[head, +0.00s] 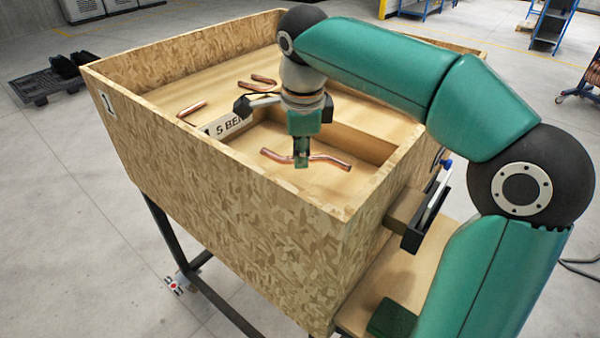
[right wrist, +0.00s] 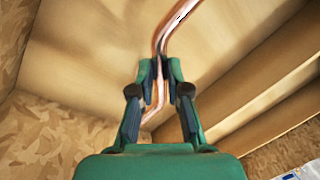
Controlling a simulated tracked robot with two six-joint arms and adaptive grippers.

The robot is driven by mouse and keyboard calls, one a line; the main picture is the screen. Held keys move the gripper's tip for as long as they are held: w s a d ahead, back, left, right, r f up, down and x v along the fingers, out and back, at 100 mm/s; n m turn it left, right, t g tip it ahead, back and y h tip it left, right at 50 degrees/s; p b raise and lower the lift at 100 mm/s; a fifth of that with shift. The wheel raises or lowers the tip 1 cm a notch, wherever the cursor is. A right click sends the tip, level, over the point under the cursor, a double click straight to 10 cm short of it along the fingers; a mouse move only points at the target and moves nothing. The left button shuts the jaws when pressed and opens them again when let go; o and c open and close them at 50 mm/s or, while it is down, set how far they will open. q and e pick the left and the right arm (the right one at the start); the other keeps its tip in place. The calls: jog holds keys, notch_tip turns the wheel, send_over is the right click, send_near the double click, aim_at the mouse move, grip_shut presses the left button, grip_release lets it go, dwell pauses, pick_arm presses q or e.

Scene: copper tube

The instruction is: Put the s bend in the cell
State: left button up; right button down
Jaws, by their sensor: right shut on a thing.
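The s bend is a copper tube (head: 335,159) in my right gripper (head: 301,158), its ends sticking out on both sides of the fingers. In the right wrist view, the fingers (right wrist: 159,78) are shut on the middle of the tube (right wrist: 178,28). The cell (head: 360,142) is the sunken compartment at the near end of the wooden box, with a white label reading "S BEN" (head: 230,126), partly hidden by my wrist. The gripper and tube are over or inside the cell. I cannot tell whether the tube touches its floor. My left gripper is not in view.
High chipboard walls (head: 240,200) enclose the box. In the right wrist view, a wooden ledge (right wrist: 265,85) runs along the right side.

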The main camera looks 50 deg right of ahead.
aim_at(300, 179)
jog(key=shift+f, duration=2.1)
jog(key=shift+f+b, duration=0.15)
jog(key=shift+b, duration=0.2)
jog(key=c, duration=1.1)
grip_release()
jog(key=shift+c, duration=0.2)
